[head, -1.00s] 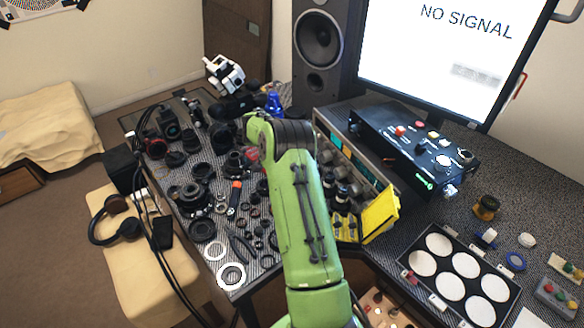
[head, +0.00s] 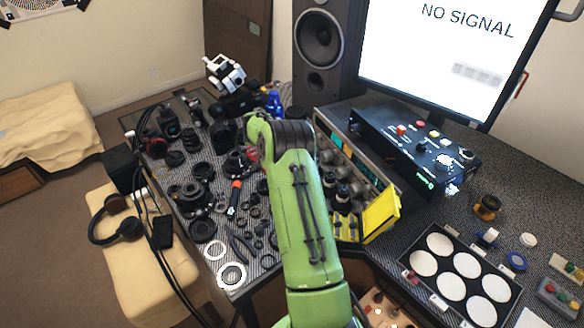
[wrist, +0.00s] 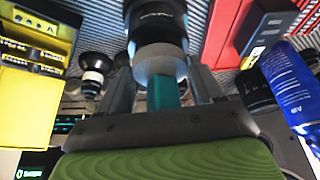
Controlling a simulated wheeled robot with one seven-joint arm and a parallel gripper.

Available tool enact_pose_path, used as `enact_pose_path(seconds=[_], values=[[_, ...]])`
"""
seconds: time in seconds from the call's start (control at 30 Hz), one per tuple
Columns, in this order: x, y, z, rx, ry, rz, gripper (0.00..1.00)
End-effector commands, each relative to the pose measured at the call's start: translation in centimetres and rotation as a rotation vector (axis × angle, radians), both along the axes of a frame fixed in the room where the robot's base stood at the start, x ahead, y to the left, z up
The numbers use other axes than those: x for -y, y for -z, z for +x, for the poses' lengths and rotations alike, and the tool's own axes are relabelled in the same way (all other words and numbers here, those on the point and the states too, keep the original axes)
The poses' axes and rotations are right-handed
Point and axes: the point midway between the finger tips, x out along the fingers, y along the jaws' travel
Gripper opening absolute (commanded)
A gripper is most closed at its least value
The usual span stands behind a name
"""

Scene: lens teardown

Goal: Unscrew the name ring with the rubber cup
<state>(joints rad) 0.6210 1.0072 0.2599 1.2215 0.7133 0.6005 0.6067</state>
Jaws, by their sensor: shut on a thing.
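In the wrist view my gripper (wrist: 162,88) is shut on the teal grip (wrist: 163,94) of the rubber cup (wrist: 158,62). The cup is a wide grey cylinder beyond the fingers. Its far end meets, or nearly meets, a black lens barrel (wrist: 158,22) with small white lettering. I cannot tell whether they press together. The name ring is not visible; the cup covers that end of the lens. In the head view my green arm hides the gripper, the cup and this lens.
A blue bottle (wrist: 287,85) and a red case (wrist: 245,25) stand close on the right in the wrist view. A yellow bin (wrist: 35,60) is on the left. In the head view many lens parts crowd the bench, with two white rings (head: 232,276) at its front edge.

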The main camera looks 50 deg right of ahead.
Motion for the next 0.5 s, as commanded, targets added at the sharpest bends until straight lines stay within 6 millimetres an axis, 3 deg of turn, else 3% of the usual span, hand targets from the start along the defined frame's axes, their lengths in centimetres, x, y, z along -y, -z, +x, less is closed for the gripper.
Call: enact_pose_path(seconds=[0.5], values=[[0.01, 0.35, 0.0, 0.0, 0.0, 0.0, 0.29]])
